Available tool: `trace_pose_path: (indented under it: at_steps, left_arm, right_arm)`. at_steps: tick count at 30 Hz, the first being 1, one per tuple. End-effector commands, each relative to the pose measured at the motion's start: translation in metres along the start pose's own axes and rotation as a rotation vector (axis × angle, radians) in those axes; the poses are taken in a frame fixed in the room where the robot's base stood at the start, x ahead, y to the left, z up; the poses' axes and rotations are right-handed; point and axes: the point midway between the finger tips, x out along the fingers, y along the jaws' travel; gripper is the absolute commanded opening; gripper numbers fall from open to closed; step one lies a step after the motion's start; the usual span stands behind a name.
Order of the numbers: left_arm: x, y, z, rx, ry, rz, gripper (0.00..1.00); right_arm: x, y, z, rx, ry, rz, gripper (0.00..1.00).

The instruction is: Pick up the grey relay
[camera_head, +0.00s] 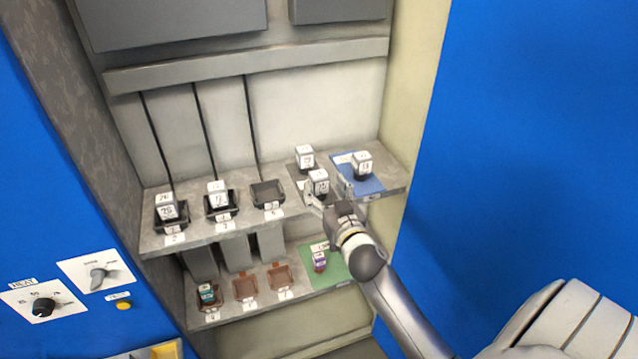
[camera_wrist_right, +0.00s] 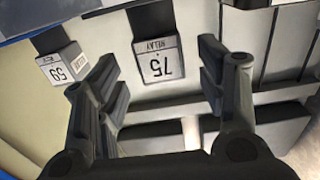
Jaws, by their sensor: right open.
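A grey relay with a pale label face (camera_head: 318,184) and dark base stands on the upper shelf's front part. In the wrist view its face reads "RELAY 75" (camera_wrist_right: 158,62), upside down. My right gripper (camera_head: 329,190) is open at this relay, its fingers apart on either side in the picture; I see no contact. A second grey relay (camera_head: 305,157) stands behind it on a dark mat. A third (camera_head: 362,163) stands on a blue mat to the right; a relay marked 59 (camera_wrist_right: 62,68) shows at left in the wrist view. My left gripper is not in view.
Black trays, two holding relays (camera_head: 167,209) (camera_head: 217,195) and one empty (camera_head: 268,195), line the upper shelf's left. The lower shelf has brown trays (camera_head: 246,290) and a purple-and-white piece (camera_head: 319,260) on a green mat. A beige side wall (camera_head: 412,90) stands close at right.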

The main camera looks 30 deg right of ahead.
Motion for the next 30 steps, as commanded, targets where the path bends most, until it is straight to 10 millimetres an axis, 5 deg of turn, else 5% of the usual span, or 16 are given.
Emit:
trace_pose_path:
  at_steps: [10, 20, 30]
  left_arm:
    - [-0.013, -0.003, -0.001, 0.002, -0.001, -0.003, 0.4]
    - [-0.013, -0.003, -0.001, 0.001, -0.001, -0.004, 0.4]
    - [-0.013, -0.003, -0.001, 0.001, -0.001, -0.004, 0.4]
  right_arm:
    - [0.039, -0.001, 0.003, 0.0, 0.0, -0.001, 0.64]
    - [0.043, -0.001, 0.005, 0.0, -0.001, -0.001, 0.64]
    - [0.043, -0.001, 0.005, 0.0, -0.001, -0.001, 0.22]
